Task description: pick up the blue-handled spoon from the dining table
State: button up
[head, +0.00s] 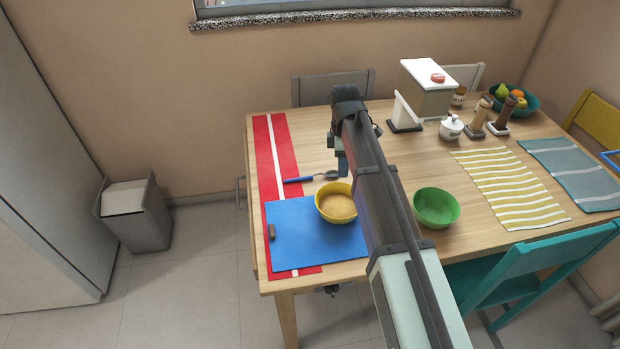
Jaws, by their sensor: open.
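The blue-handled spoon (300,180) lies on the dining table (308,131), near its left side. Its blue handle crosses onto the red runner with a white stripe (286,150), and its metal bowl end points right, just behind the yellow bowl. My gripper (342,168) is open and appears just to the right of the spoon's bowl end, pointing down. It looks empty. The fingertips are small and partly hidden by the yellow bowl and my arm, so I cannot tell their height above the table.
A yellow bowl (337,203) stands on a blue mat (300,240) with a small brown block (271,231). A green bowl (436,207) stands right of my arm. A white-lidded box (427,88), shakers and a fruit bowl (520,104) stand at the back right. Chairs surround the table.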

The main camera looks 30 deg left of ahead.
aim_at(305, 177)
jog(key=s+a+r+n+y, duration=0.1)
jog(key=a+r+n, duration=0.2)
jog(key=a, duration=1)
jog(key=shift+t, duration=0.3)
notch_tip(305, 177, down, 13)
jog(key=shift+s+d+f, duration=0.15)
jog(key=shift+c, duration=0.3)
grip_shut()
